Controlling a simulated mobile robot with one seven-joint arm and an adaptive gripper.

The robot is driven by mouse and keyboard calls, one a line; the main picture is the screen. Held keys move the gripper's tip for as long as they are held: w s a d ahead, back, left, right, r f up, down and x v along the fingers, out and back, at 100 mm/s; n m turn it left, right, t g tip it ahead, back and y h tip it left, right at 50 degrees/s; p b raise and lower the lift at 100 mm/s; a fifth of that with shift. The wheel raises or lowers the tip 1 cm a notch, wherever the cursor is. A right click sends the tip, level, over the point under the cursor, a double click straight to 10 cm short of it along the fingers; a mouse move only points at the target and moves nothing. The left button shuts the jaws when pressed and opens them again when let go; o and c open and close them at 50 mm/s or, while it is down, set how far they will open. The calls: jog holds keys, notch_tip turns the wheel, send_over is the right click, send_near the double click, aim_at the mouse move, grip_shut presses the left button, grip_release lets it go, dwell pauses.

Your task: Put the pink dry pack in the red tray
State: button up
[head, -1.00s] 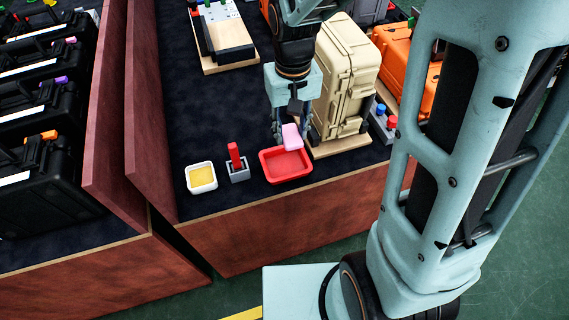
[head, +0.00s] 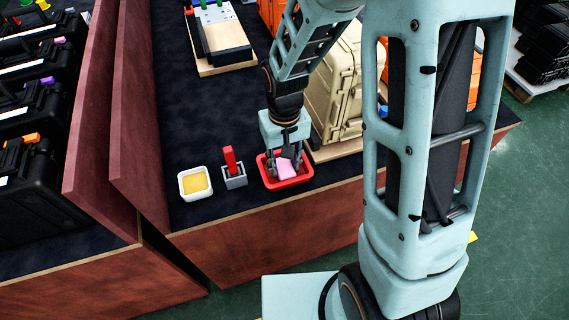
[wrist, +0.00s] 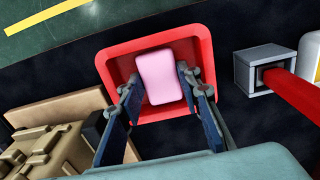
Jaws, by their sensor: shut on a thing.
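The pink dry pack (head: 287,168) is within the outline of the red tray (head: 304,178) in the head view. My gripper (head: 285,165) points down over the tray, with its fingers around the pack. In the wrist view the pink pack (wrist: 158,78) lies between the two fingers of my gripper (wrist: 158,92), inside the walls of the red tray (wrist: 112,66). Whether the pack touches the tray floor is hard to tell.
A grey holder with a red handle (head: 230,160) stands left of the tray, and a white dish with yellow contents (head: 195,184) beyond it. A beige case (head: 333,90) stands close behind on the right. The table's front edge is near the tray.

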aim_at(284, 167)
jog(key=shift+f, duration=0.1)
jog(key=shift+f, duration=0.15)
jog(key=o, duration=0.7)
jog(key=shift+c, duration=0.2)
notch_tip(284, 167, up, 12)
jog(key=p, duration=0.2)
jog(key=shift+r, duration=0.2)
